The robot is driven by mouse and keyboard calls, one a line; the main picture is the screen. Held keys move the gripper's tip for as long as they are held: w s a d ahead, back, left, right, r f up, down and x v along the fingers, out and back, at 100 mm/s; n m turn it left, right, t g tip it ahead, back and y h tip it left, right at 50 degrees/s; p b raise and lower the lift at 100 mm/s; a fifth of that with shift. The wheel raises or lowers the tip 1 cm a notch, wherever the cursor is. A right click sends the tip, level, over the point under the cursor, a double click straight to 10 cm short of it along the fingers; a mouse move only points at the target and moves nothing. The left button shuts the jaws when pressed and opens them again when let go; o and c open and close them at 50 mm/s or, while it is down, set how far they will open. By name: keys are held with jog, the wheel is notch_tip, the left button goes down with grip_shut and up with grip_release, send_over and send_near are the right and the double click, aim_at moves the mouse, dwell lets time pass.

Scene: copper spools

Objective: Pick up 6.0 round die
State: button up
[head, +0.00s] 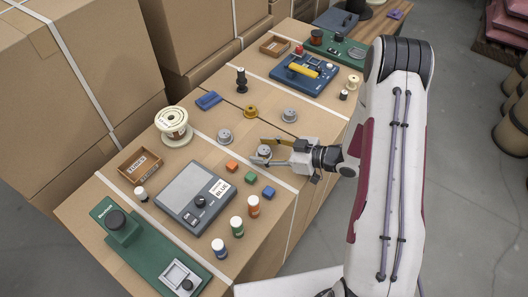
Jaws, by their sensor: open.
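Several small round dies stand on the cardboard-coloured worktop in the head view. A grey die (264,153) is at my gripper (259,150), a second grey die (224,136) is to its left, and a third grey die (289,115) is farther back. A gold-coloured die (249,112) lies between the back ones. The size markings are too small to read, so I cannot tell which is 6.0. My gripper is open, with its fingers on either side of the nearest grey die. I cannot tell whether they touch it.
A grey scale (187,192) and orange (232,166), green (251,178) and blue (268,193) blocks are in front. A copper-wire spool (173,125), blue piece (208,100) and dark upright tool (241,80) stand around. Small capped bottles (237,226) line the near edge.

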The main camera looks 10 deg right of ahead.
aim_at(264, 150)
jog(key=shift+c, duration=0.5)
grip_shut()
jog(key=shift+r, duration=0.25)
jog(key=shift+r, duration=4.8)
